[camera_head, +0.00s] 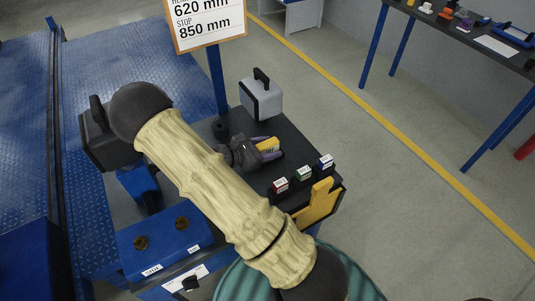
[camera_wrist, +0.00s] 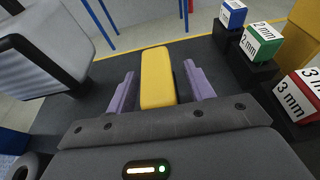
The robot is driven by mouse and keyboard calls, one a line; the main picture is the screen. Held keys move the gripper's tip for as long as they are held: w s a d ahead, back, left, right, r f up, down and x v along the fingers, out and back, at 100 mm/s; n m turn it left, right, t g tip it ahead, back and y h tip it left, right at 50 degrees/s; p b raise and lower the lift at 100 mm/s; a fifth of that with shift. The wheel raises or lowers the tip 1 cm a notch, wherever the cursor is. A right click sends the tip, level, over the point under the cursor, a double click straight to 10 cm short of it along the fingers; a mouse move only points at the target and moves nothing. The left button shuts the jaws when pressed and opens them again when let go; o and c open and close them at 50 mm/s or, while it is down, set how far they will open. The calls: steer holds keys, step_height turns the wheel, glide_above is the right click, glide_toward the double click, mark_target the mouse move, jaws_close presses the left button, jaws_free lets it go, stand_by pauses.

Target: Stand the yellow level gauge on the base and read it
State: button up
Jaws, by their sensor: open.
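The yellow level gauge (camera_head: 269,146) is at the dark bench top, between the purple fingers of my gripper (camera_head: 262,147). Dark lettering shows on it in the head view. In the wrist view the gauge (camera_wrist: 157,78) is a plain yellow block pointing away from the palm. My gripper (camera_wrist: 160,72) is open, with one finger on each side of the block and a narrow gap at each. Its near end is hidden by the palm. I cannot tell whether it touches the bench top. I cannot tell which part is the base.
Red (camera_head: 279,186), green (camera_head: 304,174) and blue (camera_head: 326,163) labelled blocks stand right of my gripper. A yellow bracket (camera_head: 319,204) is at the bench edge. A grey case (camera_head: 262,98) stands behind. A sign (camera_head: 205,23) rises on a blue post. My arm hides the bench's middle.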

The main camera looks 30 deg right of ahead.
stand_by(0.4)
jaws_close()
step_height(320, 180, up, 10)
steer(key=shift+r+p, duration=0.1)
steer(key=shift+p, duration=0.3)
stand_by(0.9)
